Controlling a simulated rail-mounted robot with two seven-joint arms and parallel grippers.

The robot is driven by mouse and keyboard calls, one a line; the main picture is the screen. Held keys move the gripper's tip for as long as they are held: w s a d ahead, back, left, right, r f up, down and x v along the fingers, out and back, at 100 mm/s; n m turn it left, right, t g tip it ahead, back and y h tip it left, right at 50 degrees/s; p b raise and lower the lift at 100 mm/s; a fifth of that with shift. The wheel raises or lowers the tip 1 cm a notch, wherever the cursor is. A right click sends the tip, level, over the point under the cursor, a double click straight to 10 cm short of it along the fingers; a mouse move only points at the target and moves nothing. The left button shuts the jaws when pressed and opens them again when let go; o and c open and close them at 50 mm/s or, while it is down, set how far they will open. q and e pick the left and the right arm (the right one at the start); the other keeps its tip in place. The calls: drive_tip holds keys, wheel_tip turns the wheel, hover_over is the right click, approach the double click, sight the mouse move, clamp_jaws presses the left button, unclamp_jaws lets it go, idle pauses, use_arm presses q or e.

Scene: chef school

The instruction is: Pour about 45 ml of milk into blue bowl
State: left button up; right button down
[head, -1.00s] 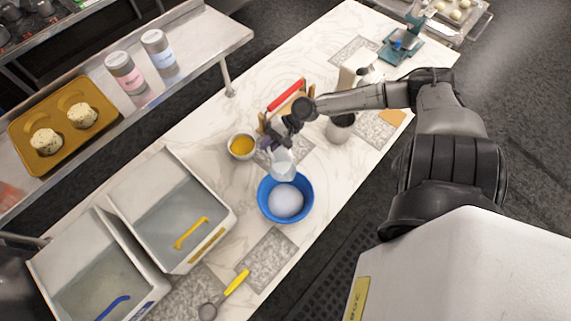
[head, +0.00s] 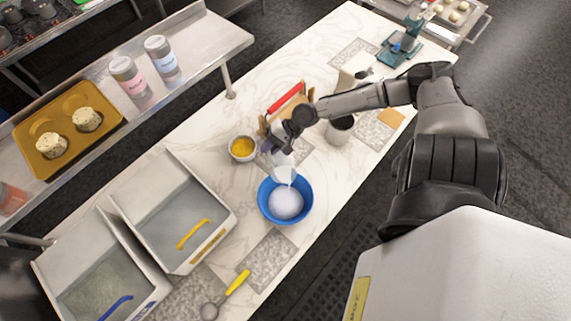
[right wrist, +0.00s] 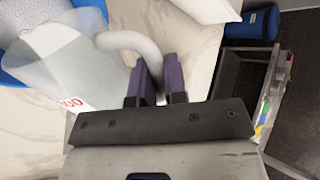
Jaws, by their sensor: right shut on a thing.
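A blue bowl (head: 264,208) stands on the marble counter with white contents inside. My right gripper (head: 272,146) is shut on the handle of a clear measuring jug (head: 281,165). The jug is tilted over the bowl's far rim, and a white stream runs from it into the bowl. In the right wrist view my gripper's purple fingers (right wrist: 157,82) close on the jug's pale handle; the jug (right wrist: 65,65) shows red markings, and part of the blue bowl (right wrist: 20,50) shows behind it. My left gripper is not in view.
A small bowl of yellow contents (head: 242,148) stands left of the jug. A red-handled thing (head: 286,97) lies behind my gripper, and a grey container (head: 340,130) stands to its right. Two bins (head: 172,212) and a yellow-handled spoon (head: 236,284) are nearer.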

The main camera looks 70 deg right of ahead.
drive_tip(key=shift+a+r+p, duration=0.15)
drive_tip(key=shift+r+p, duration=0.15)
drive_tip(key=shift+p, duration=0.05)
drive_tip(key=shift+s+a+h+p, duration=0.1)
drive_tip(key=shift+a+h+p, duration=0.2)
drive_tip(key=shift+p, duration=0.2)
drive_tip(key=shift+f, duration=0.1)
idle(0.3)
drive_tip(key=shift+p, duration=0.3)
drive_tip(key=shift+s+a, duration=0.1)
drive_tip(key=shift+a, duration=0.05)
